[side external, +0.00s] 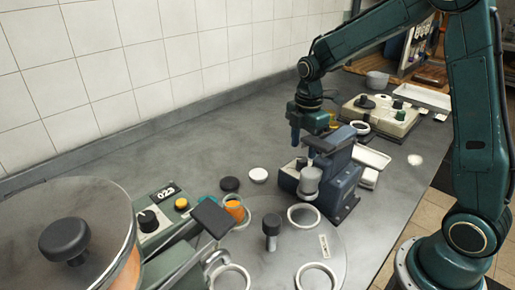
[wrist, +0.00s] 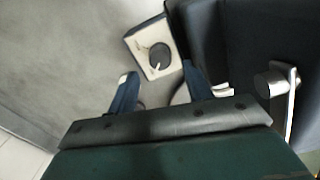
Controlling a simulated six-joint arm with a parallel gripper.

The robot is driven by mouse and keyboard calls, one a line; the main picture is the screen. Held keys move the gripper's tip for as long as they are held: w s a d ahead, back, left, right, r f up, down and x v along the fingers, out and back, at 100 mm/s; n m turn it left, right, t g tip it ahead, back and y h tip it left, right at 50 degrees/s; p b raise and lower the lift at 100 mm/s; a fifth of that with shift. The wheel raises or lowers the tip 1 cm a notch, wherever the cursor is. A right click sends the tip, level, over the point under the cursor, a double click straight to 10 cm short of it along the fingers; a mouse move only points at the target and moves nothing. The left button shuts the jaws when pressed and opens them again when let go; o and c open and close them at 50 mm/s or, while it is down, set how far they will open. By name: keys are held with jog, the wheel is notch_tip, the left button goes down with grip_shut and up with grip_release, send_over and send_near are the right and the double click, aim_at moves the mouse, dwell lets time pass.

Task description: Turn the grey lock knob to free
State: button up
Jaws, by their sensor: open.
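A dark grey round knob (wrist: 159,55) with a pale pointer sits on a small whitish plate (wrist: 136,42) with dark marks, at top centre in the wrist view. I cannot read the marks. My gripper (wrist: 158,73) is open, its two blue fingers apart on either side of the view below the plate, with nothing between them. The knob looks just beyond the fingertips, not touched. In the side view my gripper (side external: 312,140) hangs above a dark blue machine (side external: 337,172); the knob seems to be on its left part, small and hard to make out.
A grey cylinder (side external: 309,181) juts from the machine's front. A control box (side external: 160,225) stands left, a beige box (side external: 381,115) behind. Bare bench (side external: 150,150) lies left.

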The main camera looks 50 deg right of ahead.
aim_at(302, 159)
jog(key=shift+f, duration=1.95)
jog(key=c, duration=1)
jog(key=shift+o, duration=0.2)
jog(key=shift+m, duration=1.5)
jog(key=o, duration=1)
jog(key=shift+c, duration=0.2)
